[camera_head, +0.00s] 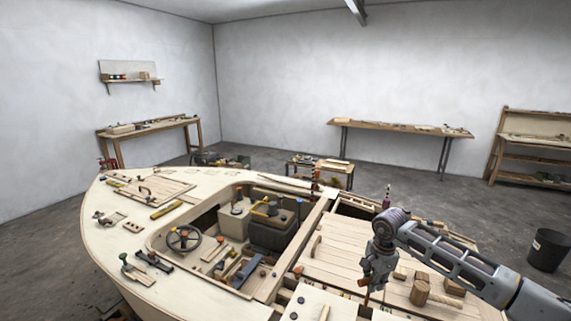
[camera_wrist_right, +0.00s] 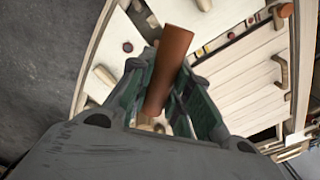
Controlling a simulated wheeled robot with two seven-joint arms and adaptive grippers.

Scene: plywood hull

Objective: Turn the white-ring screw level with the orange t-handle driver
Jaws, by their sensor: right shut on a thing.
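My right gripper (camera_head: 369,281) reaches down over the hull's wooden deck at the right of the head view. It is shut on the orange t-handle driver (camera_head: 362,283), of which only a little orange shows there. In the right wrist view the driver's orange handle (camera_wrist_right: 168,70) lies tilted between the two fingers of my gripper (camera_wrist_right: 162,88). The driver's tip is hidden in that view. A small round dark-red fitting (camera_wrist_right: 127,47) sits on a pale panel left of the handle. I cannot tell which fitting is the white-ring screw. My left gripper is out of view.
The plywood hull (camera_head: 112,235) fills the foreground, with an open cockpit and steering wheel (camera_head: 183,239). Wooden blocks (camera_head: 420,292) stand on the planked deck right of my gripper. A pale panel (camera_head: 313,304) with dark round fittings lies to its left. A dark bin (camera_head: 547,250) stands on the floor.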

